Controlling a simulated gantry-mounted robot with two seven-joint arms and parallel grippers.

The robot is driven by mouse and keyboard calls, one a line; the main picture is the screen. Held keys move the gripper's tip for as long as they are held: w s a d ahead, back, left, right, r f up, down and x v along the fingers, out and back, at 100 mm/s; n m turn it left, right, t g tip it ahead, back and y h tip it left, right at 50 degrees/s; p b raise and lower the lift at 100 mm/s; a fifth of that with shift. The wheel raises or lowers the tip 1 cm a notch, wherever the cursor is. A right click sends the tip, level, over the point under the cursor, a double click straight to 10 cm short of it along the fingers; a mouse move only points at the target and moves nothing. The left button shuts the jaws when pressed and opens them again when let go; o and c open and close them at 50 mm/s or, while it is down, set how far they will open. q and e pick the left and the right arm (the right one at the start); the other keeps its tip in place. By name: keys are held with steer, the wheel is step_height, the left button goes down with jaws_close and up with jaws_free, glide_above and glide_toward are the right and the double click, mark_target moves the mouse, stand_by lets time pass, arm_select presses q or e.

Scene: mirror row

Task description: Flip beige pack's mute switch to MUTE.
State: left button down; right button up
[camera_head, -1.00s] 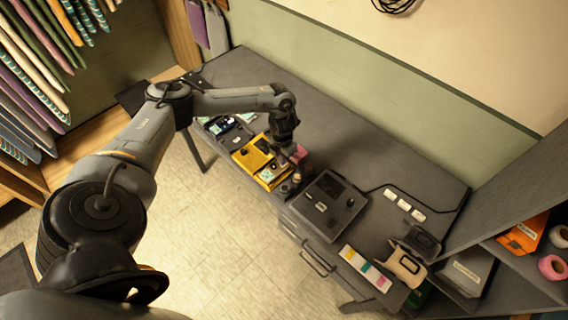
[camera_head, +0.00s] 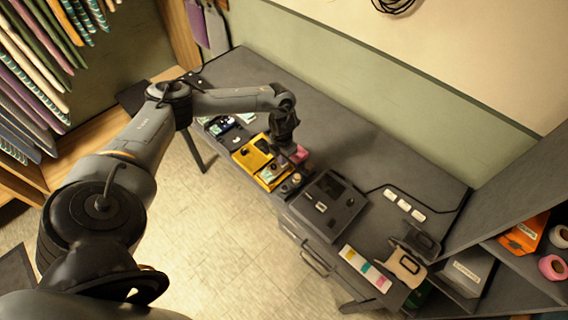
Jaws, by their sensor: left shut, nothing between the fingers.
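My left gripper (camera_head: 284,156) is shut and empty, pointing down over the front part of the grey desk. It is beside the yellow packs (camera_head: 252,153) and close above a small cluster of dark and pale parts. The fingertips are small and partly lost against these parts, so I cannot tell whether they touch anything. A beige item (camera_head: 406,266) with a dark opening lies at the desk's right end; I cannot tell for sure that it is the beige pack. No mute switch can be made out. My right gripper is not in view.
A dark tray (camera_head: 329,205) stands right of the gripper. A pink item (camera_head: 300,153) is close beside it. White blocks (camera_head: 404,205) with a black cable lie at the back right. A color-striped card (camera_head: 365,268) lies at the front. The desk's back left is clear.

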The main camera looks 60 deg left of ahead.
arm_select(q)
steer(key=shift+f, duration=0.35)
stand_by(0.7)
steer(key=shift+f+b, duration=0.6)
steer(key=shift+b, duration=0.1)
steer(key=shift+r, duration=0.1)
step_height(320, 180, up, 4)
steer(key=p, duration=0.3)
steer(key=shift+f, duration=0.2)
steer(key=shift+r+p, duration=1.4)
steer(key=shift+r, duration=0.25)
